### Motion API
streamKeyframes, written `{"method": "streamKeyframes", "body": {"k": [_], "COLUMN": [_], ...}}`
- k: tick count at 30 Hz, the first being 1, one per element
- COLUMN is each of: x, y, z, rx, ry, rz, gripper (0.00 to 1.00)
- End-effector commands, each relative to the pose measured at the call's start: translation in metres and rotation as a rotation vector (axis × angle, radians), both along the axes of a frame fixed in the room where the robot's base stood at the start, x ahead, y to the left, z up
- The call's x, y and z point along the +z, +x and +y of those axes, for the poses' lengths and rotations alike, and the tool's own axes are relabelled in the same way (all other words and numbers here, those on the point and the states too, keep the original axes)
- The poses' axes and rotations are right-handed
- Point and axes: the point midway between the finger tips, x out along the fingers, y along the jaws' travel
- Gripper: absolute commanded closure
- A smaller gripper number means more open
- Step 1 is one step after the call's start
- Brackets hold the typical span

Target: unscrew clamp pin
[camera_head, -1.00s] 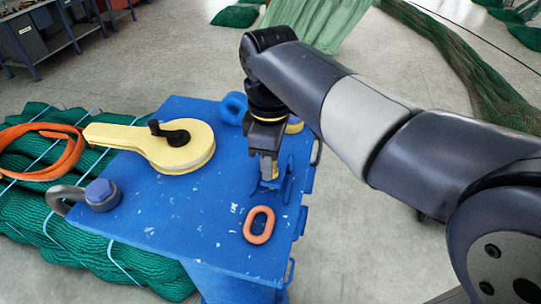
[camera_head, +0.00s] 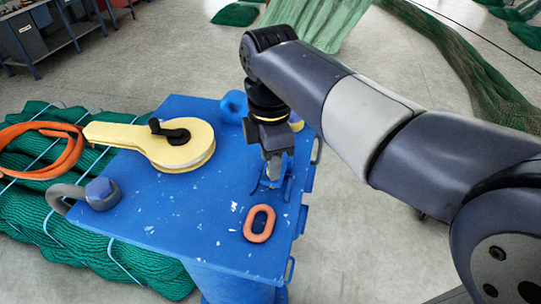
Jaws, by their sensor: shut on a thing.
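My gripper (camera_head: 273,168) points down over the right part of the blue table (camera_head: 170,225). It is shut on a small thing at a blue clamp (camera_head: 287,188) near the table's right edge. The thing between the fingers, likely the clamp pin, is mostly hidden by the gripper. I cannot tell how far the pin sits in the clamp.
An orange link (camera_head: 259,223) lies just in front of the clamp. A yellow block (camera_head: 185,150) with a black hook, a shackle with a blue-grey head (camera_head: 102,194) and a blue ring (camera_head: 233,106) are also on the table. Green net bundles (camera_head: 60,225) lie at left.

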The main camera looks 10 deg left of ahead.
Motion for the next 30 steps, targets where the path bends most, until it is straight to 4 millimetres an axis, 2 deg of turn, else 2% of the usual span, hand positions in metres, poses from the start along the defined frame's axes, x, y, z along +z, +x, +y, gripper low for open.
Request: {"method": "streamKeyframes", "body": {"k": [9, 10, 18, 26, 30], "x": [-0.004, -0.004, -0.002, 0.001, 0.014], "y": [-0.002, -0.002, -0.001, 0.000, 0.000], "z": [-0.001, -0.001, 0.000, 0.000, 0.000], "rx": [0.003, 0.003, 0.001, 0.001, 0.001], "ry": [-0.007, -0.007, -0.003, -0.001, 0.000], "rz": [0.010, 0.010, 0.004, 0.002, -0.001], "gripper": [0.85, 0.60, 0.40, 0.40, 0.40]}}
